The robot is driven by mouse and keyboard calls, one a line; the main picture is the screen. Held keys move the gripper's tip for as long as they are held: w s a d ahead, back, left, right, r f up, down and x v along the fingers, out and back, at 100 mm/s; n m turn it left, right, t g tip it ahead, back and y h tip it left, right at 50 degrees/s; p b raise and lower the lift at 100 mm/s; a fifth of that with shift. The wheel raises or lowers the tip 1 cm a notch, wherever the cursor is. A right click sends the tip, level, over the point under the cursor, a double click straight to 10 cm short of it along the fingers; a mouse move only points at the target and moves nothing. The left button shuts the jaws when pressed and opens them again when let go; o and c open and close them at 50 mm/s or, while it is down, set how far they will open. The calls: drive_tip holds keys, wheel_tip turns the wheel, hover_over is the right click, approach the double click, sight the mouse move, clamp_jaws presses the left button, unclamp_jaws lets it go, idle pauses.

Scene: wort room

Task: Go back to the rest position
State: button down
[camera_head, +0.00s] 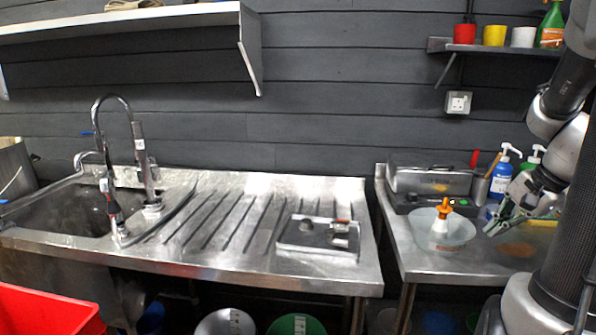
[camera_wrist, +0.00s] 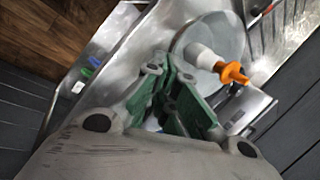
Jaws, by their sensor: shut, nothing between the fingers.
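My gripper (camera_head: 500,222) is at the right side of the head view, above the right steel table (camera_head: 455,268). In the wrist view my gripper (camera_wrist: 170,72) shows its green-lined fingers drawn together with nothing held between them. A clear bowl (camera_head: 430,242) stands on the table just left of my gripper, with a white bottle with an orange tip (camera_head: 443,215) in it. The bottle with the orange tip also shows in the wrist view (camera_wrist: 212,62), beyond the fingers.
A steel sink (camera_head: 70,215) and drainboard fill the left. Blue (camera_head: 501,180) and green pump bottles stand close behind my gripper. A scale-like device (camera_head: 425,200) sits at the table's back. A shelf (camera_head: 490,48) with cups hangs above. A red crate (camera_head: 45,312) is at lower left.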

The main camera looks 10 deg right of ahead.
drive_tip(key=s+a+r+n+h, duration=0.1)
drive_tip(key=s+a+r+n, duration=0.3)
drive_tip(key=a+n, duration=0.3)
drive_tip(key=s+a+r+n+h, duration=0.1)
drive_tip(key=s+a+r+n, duration=0.4)
drive_tip(key=s+a+n, duration=0.1)
drive_tip(key=shift+a+n, duration=0.8)
drive_tip(key=shift+a, duration=0.1)
idle(5.8)
